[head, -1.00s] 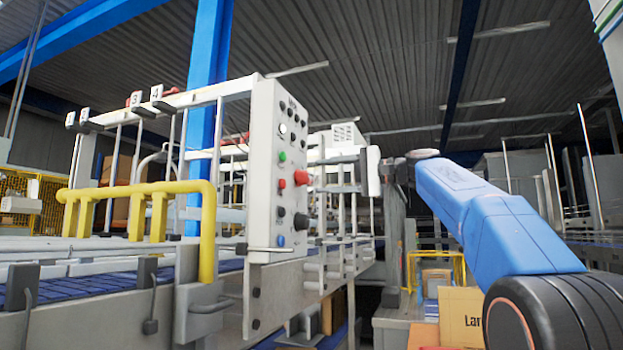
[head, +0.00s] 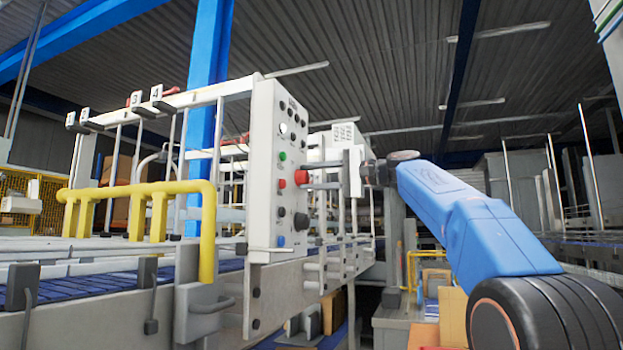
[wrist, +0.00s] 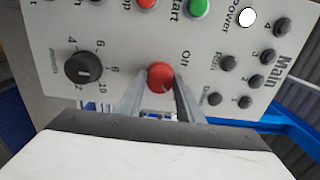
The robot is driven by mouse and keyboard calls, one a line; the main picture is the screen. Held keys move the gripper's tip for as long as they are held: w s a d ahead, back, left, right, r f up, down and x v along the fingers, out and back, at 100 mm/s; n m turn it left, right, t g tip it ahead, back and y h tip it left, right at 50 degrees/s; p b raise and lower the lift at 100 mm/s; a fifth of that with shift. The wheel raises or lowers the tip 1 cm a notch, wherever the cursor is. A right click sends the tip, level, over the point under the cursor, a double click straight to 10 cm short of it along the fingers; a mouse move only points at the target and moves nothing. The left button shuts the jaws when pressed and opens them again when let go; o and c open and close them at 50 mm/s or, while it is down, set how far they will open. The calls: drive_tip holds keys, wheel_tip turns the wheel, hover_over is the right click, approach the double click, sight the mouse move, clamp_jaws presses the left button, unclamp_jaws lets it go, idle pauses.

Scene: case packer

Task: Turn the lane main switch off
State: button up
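The knob also shows in the head view (head: 301,177), sticking out from the panel (head: 262,160) face. My gripper (wrist: 162,82) points at the panel, with one finger on each side of the knob. The fingers are apart, and I see no clear grip on the knob. In the head view my gripper (head: 313,177) is right at the knob.
A black numbered dial (wrist: 83,68) sits beside the knob. A green Start button (wrist: 199,7), a red Stop button (wrist: 147,2), a white Power light (wrist: 248,17) and several dark buttons are close by. A yellow rail (head: 207,230) and a conveyor stand left of the panel.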

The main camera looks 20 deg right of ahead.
drive_tip(key=shift+n, duration=0.4)
drive_tip(key=n, duration=0.3)
drive_tip(key=shift+n, duration=0.3)
drive_tip(key=n, duration=0.4)
drive_tip(key=shift+n, duration=0.3)
drive_tip(key=n, duration=0.4)
drive_tip(key=shift+n, duration=0.3)
drive_tip(key=n, duration=0.4)
drive_tip(key=shift+f, duration=0.1)
drive_tip(key=shift+n, duration=0.3)
drive_tip(key=o, duration=1.1)
drive_tip(key=shift+c, duration=0.2)
